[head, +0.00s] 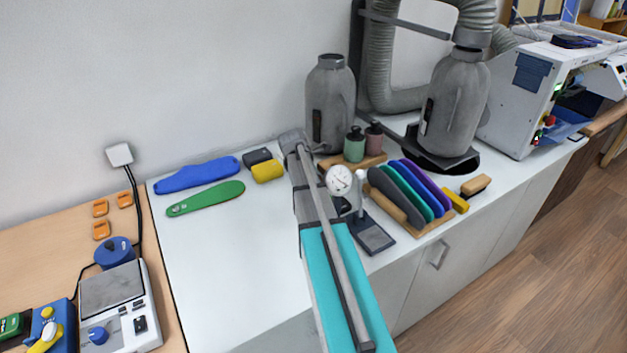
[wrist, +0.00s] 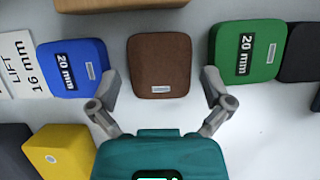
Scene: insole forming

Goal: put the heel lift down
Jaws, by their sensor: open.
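My gripper (wrist: 160,82) is open, with its two fingers spread to either side of a brown heel lift (wrist: 160,62). The brown lift lies flat on the white surface, with visible gaps to both fingers. A blue lift marked 20 mm (wrist: 88,72) lies left of it, near the left finger. A green lift marked 20 mm (wrist: 262,62) lies right of it, near the right finger. In the head view my arm reaches to the back of the white table, and its end (head: 293,141) hides the brown, blue and green lifts.
A yellow block (head: 267,171) and a dark block (head: 257,156) lie left of my arm. A white label reading LIFT 16 mm (wrist: 22,70) lies beside the blue lift. Bottles on a wooden base (head: 355,164), a dial gauge (head: 339,180) and a rack of insoles stand to the right.

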